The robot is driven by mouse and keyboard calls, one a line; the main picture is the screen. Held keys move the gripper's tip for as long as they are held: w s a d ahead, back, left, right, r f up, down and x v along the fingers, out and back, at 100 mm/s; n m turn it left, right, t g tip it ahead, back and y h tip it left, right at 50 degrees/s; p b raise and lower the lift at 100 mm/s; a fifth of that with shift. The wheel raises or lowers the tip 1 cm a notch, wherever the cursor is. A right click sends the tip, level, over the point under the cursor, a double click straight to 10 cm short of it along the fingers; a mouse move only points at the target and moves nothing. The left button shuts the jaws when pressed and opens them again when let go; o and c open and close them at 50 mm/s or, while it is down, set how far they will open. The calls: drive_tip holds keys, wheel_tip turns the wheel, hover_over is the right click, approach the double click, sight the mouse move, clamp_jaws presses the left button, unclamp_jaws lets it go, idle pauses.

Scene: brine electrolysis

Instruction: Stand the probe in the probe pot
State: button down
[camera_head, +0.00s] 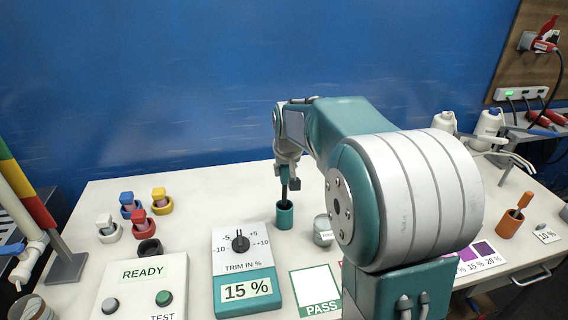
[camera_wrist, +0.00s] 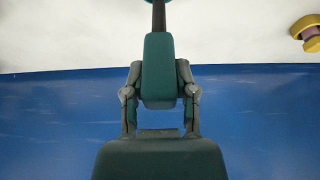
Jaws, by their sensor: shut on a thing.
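The probe has a dark shaft (camera_head: 284,191) and a teal handle (camera_wrist: 159,70). My gripper (camera_head: 288,160) is shut on the handle, with a finger on either side in the wrist view (camera_wrist: 159,85). The shaft points down, close to upright. A teal probe pot (camera_head: 285,216) stands on the bench under my gripper. The lower end of the shaft appears to be inside the pot's mouth. The tip is hidden, so I cannot tell if it touches the bottom. Only a sliver of the pot's rim shows at the top edge of the wrist view.
A grey cylinder (camera_head: 323,231) stands right of the pot. A trim dial box (camera_head: 243,268) is in front. Several coloured plugs in ring holders (camera_head: 161,202) are at left. An orange pot (camera_head: 510,224) holding an orange-handled tool stands far right. A blue wall (camera_head: 180,80) rises behind.

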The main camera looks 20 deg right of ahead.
drive_tip(key=shift+d+f, duration=0.15)
drive_tip(key=shift+f, duration=0.5)
drive_tip(key=shift+w+f, duration=0.1)
drive_tip(key=shift+f, duration=2)
drive_tip(key=shift+c, duration=1.7)
unclamp_jaws()
drive_tip(key=v, duration=1.1)
drive_tip(key=shift+r, duration=0.4)
